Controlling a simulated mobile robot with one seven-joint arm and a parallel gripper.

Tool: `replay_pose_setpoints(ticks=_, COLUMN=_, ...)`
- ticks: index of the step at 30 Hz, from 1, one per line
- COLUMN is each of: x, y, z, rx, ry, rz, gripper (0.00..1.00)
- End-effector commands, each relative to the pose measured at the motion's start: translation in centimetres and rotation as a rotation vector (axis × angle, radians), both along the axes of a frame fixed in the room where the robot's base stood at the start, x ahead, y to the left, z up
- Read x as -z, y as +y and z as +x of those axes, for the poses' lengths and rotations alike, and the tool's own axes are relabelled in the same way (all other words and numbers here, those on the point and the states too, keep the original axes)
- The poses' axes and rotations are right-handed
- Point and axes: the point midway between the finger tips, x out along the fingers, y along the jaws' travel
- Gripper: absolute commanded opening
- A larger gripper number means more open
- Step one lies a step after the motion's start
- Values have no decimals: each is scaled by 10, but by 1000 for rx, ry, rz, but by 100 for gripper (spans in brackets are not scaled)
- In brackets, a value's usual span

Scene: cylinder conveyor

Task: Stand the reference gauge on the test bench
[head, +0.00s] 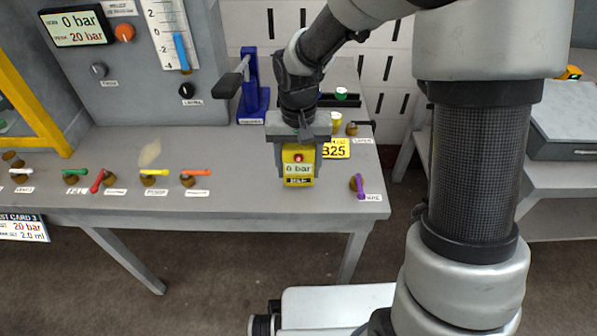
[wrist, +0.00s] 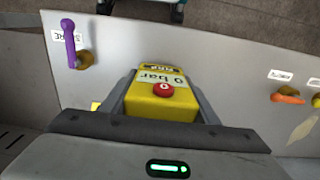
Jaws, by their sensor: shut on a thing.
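The reference gauge (head: 298,168) is a small yellow box with a "0 bar" display and a red button. It also shows in the wrist view (wrist: 160,97), between the two fingers. My gripper (head: 297,172) points down and is shut on the gauge, one finger on each side. The gauge looks upright over the right part of the grey test bench (head: 240,195), near its front edge. I cannot tell whether its base touches the bench top.
A purple-handled valve (head: 359,186) stands right of the gauge. Several coloured valves line the bench to the left, including an orange one (head: 195,178). A yellow B25 plate (head: 336,149) lies close behind the gauge, and a blue lever stand (head: 252,95) is farther back.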

Motion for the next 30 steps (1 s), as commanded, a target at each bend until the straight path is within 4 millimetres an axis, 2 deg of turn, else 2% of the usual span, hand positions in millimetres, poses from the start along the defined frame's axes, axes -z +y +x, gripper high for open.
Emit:
replay_pose_setpoints(ticks=2, x=12, y=0, z=-1, rx=0, ry=3, rz=0, gripper=14)
replay_pose_setpoints(ticks=14, x=18, y=0, z=0, rx=0, ry=0, rz=0, gripper=14)
replay_pose_setpoints(ticks=15, x=16, y=0, z=0, rx=0, ry=1, rz=0, gripper=61)
replay_pose_setpoints(ticks=17, x=16, y=0, z=0, rx=0, ry=1, rz=0, gripper=71)
replay_pose_setpoints(ticks=26, x=15, y=0, z=0, rx=0, ry=1, rz=0, gripper=73)
replay_pose_setpoints(ticks=30, x=4, y=0, z=0, rx=0, ry=-1, rz=0, gripper=73)
